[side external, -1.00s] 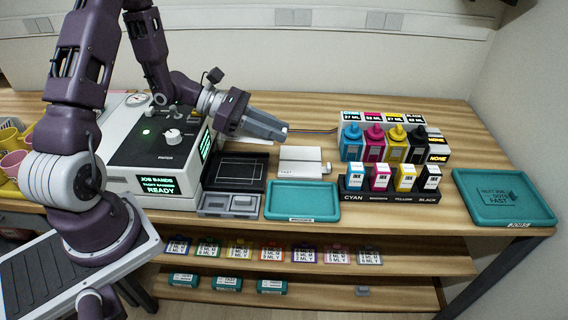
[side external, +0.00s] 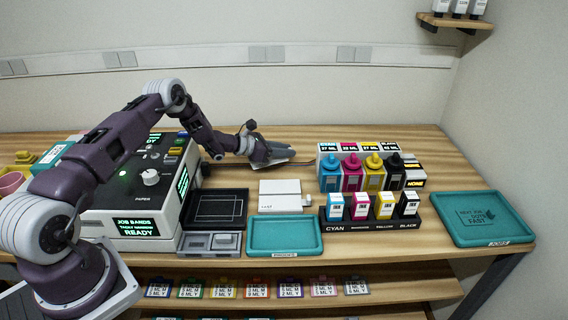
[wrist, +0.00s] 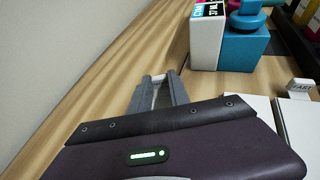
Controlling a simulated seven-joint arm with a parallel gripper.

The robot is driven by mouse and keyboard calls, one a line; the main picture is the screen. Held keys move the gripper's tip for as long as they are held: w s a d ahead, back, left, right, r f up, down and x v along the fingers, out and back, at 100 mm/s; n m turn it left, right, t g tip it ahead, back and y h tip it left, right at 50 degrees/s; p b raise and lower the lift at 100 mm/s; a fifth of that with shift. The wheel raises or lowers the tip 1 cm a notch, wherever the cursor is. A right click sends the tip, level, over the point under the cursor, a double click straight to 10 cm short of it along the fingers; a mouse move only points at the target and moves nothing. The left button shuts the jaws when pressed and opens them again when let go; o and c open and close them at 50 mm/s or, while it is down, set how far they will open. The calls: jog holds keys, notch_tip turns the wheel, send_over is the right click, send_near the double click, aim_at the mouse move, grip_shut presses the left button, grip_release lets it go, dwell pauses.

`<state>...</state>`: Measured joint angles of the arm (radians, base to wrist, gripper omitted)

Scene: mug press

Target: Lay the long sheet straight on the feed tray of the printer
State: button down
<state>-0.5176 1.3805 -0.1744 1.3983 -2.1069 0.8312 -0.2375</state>
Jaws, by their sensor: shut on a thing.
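My gripper (side external: 288,152) is low over the back of the bench, behind the white box and left of the ink bottles. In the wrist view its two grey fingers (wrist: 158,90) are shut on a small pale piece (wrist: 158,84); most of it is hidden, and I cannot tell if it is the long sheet. A pale flat edge (side external: 285,163) shows under the gripper in the side view. The printer (side external: 130,195) stands at the left with a lit green lamp and a READY screen. A black tray (side external: 217,224) with white outlines lies at its right side.
A white box (side external: 280,187), a teal tray (side external: 250,236) and a grey tray (side external: 187,251) lie in front. Ink bottles (side external: 352,182) and cartridges (side external: 384,207) stand at the right. Another teal tray (side external: 460,238) is at the far right. The wall runs close behind.

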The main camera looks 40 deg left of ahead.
aim_at(276, 158)
jog(key=shift+f, duration=1.9)
jog(key=c, duration=1.2)
grip_release()
jog(key=shift+f, duration=0.1)
jog(key=shift+c, duration=0.2)
jog(key=shift+r, duration=0.2)
jog(key=v, duration=0.3)
jog(key=shift+s+a, duration=0.15)
notch_tip(276, 158, up, 7)
